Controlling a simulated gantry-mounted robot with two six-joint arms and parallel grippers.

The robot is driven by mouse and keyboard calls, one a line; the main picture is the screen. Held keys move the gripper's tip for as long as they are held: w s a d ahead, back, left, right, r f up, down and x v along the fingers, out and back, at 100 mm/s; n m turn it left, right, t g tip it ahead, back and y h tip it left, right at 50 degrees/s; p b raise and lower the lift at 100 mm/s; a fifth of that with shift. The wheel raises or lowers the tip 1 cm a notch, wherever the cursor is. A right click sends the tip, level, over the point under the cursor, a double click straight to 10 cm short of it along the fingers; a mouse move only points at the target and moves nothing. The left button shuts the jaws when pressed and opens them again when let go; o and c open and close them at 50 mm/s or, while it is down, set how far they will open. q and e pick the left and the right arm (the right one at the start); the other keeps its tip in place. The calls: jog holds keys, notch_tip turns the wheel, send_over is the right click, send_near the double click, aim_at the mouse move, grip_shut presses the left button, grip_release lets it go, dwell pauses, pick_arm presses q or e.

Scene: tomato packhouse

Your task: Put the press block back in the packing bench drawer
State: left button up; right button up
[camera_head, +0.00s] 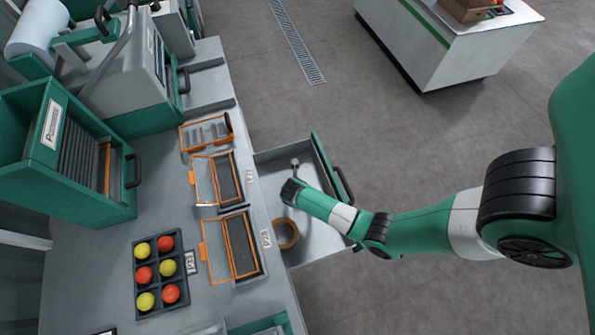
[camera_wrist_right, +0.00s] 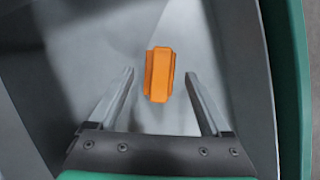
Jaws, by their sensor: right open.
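The packing bench drawer (camera_head: 322,163) is pulled open from the bench's right side in the head view. My right gripper (camera_wrist_right: 159,73) reaches into the drawer from the right and is open. In the right wrist view, an orange block (camera_wrist_right: 160,85), which looks like the press block, lies over the grey drawer floor, between and just past the fingertips. A gap shows on both sides of it. I cannot make out the block in the head view, where my wrist covers part of the drawer. My left gripper is out of view.
A brown ring-shaped roll (camera_head: 294,233) lies in the drawer. On the bench are orange-framed trays (camera_head: 243,245), a dark tray (camera_head: 137,282) with red and yellow tomatoes, and a green machine (camera_head: 85,205). A white counter (camera_head: 455,60) stands at the top right. Floor right of the drawer is clear.

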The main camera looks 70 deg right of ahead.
jog(key=p+v, duration=0.3)
jog(key=v, duration=0.6)
jog(key=shift+r, duration=0.25)
